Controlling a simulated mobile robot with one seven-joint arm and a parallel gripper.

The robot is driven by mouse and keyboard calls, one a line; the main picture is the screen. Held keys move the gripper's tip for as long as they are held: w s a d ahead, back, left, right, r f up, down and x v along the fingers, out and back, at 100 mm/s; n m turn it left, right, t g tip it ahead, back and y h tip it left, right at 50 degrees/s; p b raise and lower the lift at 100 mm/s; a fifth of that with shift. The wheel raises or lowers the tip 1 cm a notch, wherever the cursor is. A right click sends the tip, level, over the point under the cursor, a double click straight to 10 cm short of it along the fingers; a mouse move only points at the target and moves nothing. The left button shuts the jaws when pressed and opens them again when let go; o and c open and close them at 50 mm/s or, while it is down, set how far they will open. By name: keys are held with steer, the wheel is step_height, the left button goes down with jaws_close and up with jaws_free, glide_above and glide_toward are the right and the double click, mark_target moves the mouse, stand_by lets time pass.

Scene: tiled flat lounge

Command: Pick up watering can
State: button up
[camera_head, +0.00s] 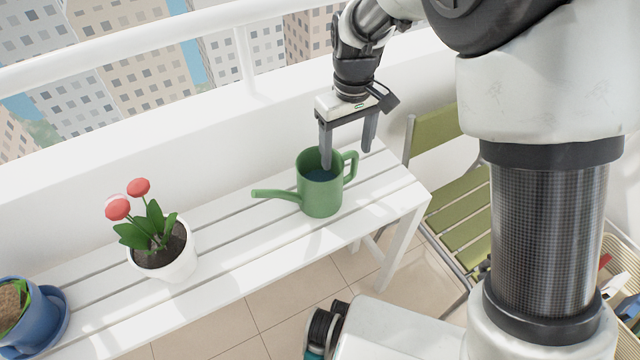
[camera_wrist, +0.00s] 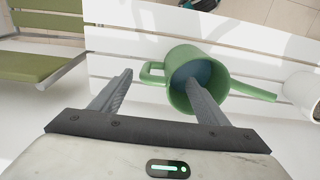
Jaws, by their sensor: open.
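The green watering can (camera_head: 318,196) stands upright on the white slatted bench (camera_head: 240,240), spout to the left and handle to the right in the head view. My gripper (camera_head: 347,158) is open above the can's right side. One finger is over the can's opening and the other is beyond the handle. In the wrist view the can (camera_wrist: 181,62) shows its dark bluish inside, with the handle at left and spout at right. There my gripper (camera_wrist: 160,85) has one finger overlapping the can's mouth and the other left of the handle. I cannot tell if a finger touches the can.
A white pot with red flowers (camera_head: 165,262) stands left of the can on the bench. A blue pot (camera_head: 25,318) is at the far left end. A green folding chair (camera_head: 462,205) stands right of the bench. A white wall with a railing (camera_head: 130,50) runs behind.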

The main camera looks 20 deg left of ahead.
mark_target(346, 178)
steer(key=f+b, duration=0.1)
steer(key=f, duration=0.5)
steer(key=f+b, duration=0.1)
steer(key=f, duration=0.1)
steer(key=shift+w+f+b, duration=0.3)
steer(key=shift+w+f, duration=0.1)
steer(key=shift+d, duration=0.1)
steer(key=shift+c, duration=0.5)
steer(key=c, duration=1.4)
jaws_close()
steer(key=shift+r, duration=0.15)
